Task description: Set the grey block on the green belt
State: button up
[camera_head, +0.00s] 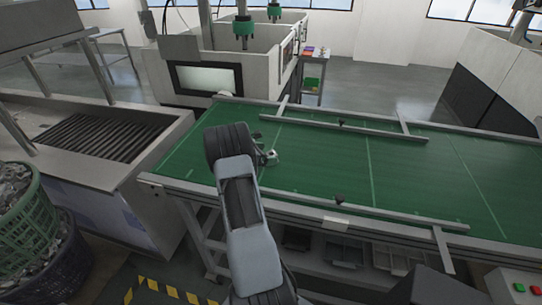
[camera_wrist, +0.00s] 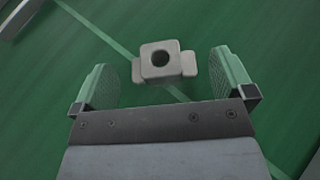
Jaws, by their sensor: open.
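The grey block (camera_wrist: 160,61) rests on the green belt (camera_wrist: 255,25), as the wrist view shows. It has a round dark hole in its middle and a small lug on each side. My gripper (camera_wrist: 163,75) is open, with one green-padded finger on each side of the block and a gap to both. In the head view the block (camera_head: 271,157) is a small pale shape beside the end of my arm, on the left part of the green belt (camera_head: 400,180). My fingers are mostly hidden there by my own wrist.
Metal rails (camera_head: 345,122) run along both long sides of the belt. A metal machine with a dark roller bed (camera_head: 100,135) stands at the left. A green basket (camera_head: 25,215) of metal parts is at the lower left. The belt's right part is clear.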

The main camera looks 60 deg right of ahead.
jog(key=b+v, duration=0.1)
jog(key=v, duration=0.6)
jog(key=shift+w+a+b, duration=0.15)
jog(key=shift+b, duration=0.2)
jog(key=shift+v, duration=0.95)
jog(key=s+a+r+m+t+y, duration=0.3)
jog(key=a+m+y, duration=0.1)
jog(key=a, duration=0.9)
jog(key=s+a+r+m+t+y, duration=0.3)
jog(key=s+a+m+t+y, duration=0.1)
jog(key=a, duration=0.9)
jog(key=s+a+r+m+t+y, duration=0.3)
jog(key=s+a+r+m+y, duration=0.1)
jog(key=a, duration=1)
jog(key=shift+m+t, duration=0.3)
jog(key=shift+a, duration=0.1)
